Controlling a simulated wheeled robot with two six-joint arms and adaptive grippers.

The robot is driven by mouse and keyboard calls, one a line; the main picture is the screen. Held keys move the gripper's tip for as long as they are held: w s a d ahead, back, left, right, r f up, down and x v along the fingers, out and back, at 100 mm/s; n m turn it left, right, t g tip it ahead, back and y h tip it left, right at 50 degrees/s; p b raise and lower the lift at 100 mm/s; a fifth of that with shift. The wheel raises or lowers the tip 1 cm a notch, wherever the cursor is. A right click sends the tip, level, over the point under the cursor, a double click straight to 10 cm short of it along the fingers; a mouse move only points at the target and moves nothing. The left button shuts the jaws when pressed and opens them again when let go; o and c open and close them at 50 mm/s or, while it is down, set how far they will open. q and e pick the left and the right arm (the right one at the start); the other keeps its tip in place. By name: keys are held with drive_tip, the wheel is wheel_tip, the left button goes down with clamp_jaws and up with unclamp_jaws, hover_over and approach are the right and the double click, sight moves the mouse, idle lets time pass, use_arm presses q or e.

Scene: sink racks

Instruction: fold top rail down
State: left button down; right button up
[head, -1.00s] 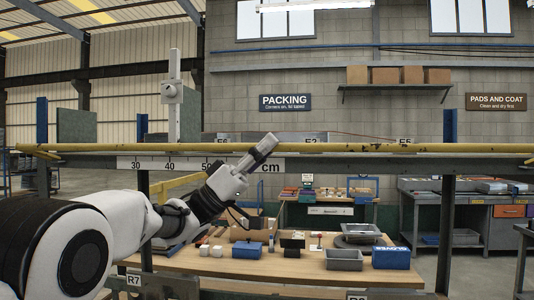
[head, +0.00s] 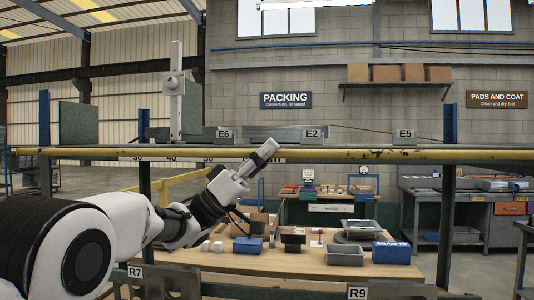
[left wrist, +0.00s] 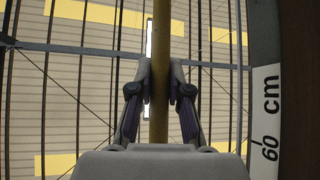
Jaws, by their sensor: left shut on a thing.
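The top rail (head: 400,155) is a long yellow bar across the whole head view, with dark worn spots. My left gripper (head: 266,150) reaches it from below, near the middle. In the left wrist view the rail (left wrist: 160,125) runs up the picture between the two fingers of my left gripper (left wrist: 161,72), which are shut on it from both sides. The rail's far ends and any hinges cannot be made out. My right gripper is not in view.
A white ruler strip (left wrist: 265,105) lies beside the rail. Tags E6 (head: 223,132), E2 (head: 312,132) and E5 (head: 405,133) stand behind it. An upright post with a clamp (head: 175,90) rises at left. A wooden table (head: 290,262) with bins stands beyond.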

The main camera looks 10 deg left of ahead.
use_arm(q)
drive_tip(key=c, duration=1.1)
unclamp_jaws()
drive_tip(key=shift+a, duration=0.1)
drive_tip(key=v, duration=1.2)
